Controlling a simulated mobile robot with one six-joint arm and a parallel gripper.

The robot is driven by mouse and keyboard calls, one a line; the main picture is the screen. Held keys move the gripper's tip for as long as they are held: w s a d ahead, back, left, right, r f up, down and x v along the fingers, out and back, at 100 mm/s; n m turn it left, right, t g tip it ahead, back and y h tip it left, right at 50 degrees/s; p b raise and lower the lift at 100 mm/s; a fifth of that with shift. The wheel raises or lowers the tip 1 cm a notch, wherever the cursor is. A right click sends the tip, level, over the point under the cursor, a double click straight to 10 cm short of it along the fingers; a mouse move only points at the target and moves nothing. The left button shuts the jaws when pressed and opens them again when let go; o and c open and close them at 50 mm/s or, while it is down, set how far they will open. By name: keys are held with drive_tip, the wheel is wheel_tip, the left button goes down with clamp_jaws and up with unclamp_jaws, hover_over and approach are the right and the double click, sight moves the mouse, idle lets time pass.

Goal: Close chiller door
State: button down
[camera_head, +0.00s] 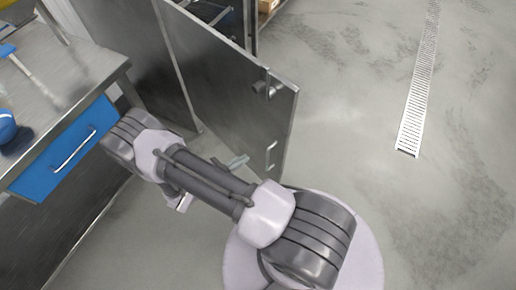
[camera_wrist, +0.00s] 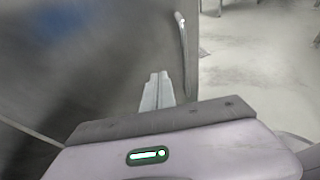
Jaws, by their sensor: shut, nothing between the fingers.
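The chiller door (camera_head: 235,85) is a grey steel panel that stands open, swung out from the chiller (camera_head: 110,40) in the head view. Its bar handle (camera_head: 271,155) is near the free edge, and it also shows upright in the wrist view (camera_wrist: 184,55). My gripper (camera_head: 238,162) is low in front of the door's near face, left of the handle. In the wrist view my gripper's fingers (camera_wrist: 157,92) are together and empty, pointing along the door face (camera_wrist: 110,70). Whether they touch the door I cannot tell.
A steel counter (camera_head: 60,65) with a blue drawer (camera_head: 65,150) stands at the left, with blue-handled items on it. Dark shelving (camera_head: 225,18) is behind the door. Open grey floor with a drain grate (camera_head: 415,110) lies at the right.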

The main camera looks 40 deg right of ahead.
sight(266, 144)
drive_tip(key=x, duration=0.2)
drive_tip(key=b+x, duration=0.1)
drive_tip(key=x, duration=0.2)
drive_tip(key=b+x, duration=0.1)
drive_tip(key=x, duration=0.2)
drive_tip(key=shift+d+r, duration=0.1)
drive_tip(key=shift+r, duration=0.25)
drive_tip(key=shift+d, duration=0.45)
drive_tip(key=shift+r, duration=0.1)
